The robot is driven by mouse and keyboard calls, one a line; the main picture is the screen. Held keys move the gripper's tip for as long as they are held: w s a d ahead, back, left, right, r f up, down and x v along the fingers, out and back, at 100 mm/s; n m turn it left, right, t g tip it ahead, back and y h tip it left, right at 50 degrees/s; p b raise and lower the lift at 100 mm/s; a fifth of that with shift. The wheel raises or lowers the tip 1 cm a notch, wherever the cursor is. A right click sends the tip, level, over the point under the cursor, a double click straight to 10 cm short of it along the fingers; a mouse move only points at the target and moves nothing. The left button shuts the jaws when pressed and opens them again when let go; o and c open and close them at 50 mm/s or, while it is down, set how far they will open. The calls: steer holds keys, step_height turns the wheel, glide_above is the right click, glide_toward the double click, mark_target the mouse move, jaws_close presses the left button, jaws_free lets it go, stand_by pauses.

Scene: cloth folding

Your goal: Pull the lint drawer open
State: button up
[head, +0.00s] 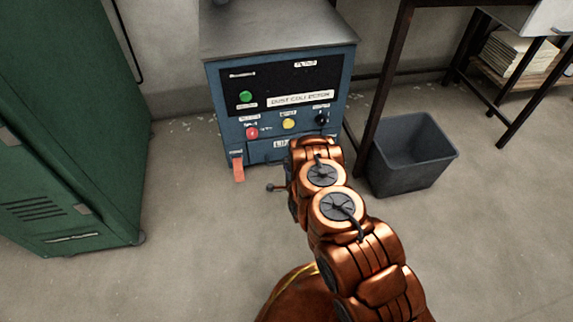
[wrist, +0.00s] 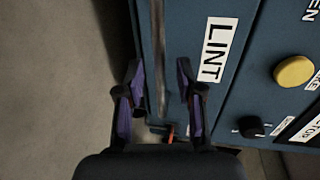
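The lint drawer (head: 262,152) is the low blue front of the dust collector, and its LINT label is partly hidden by my arm in the head view. The wrist view shows the blue front with the LINT label (wrist: 214,50) large and turned sideways. A long grey metal bar handle (wrist: 158,30) runs along it. My gripper (wrist: 158,72) is open, with one purple finger on each side of the bar and visible gaps to both. In the head view my arm hides the gripper. Whether the drawer is fully shut is hard to tell.
A green cabinet (head: 75,130) stands at left. A grey bin (head: 408,155) and a dark table leg (head: 385,85) are at right. Floor in front of the collector is clear.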

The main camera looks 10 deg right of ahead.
steer(key=shift+x, duration=1.1)
steer(key=shift+c, duration=0.2)
jaws_close()
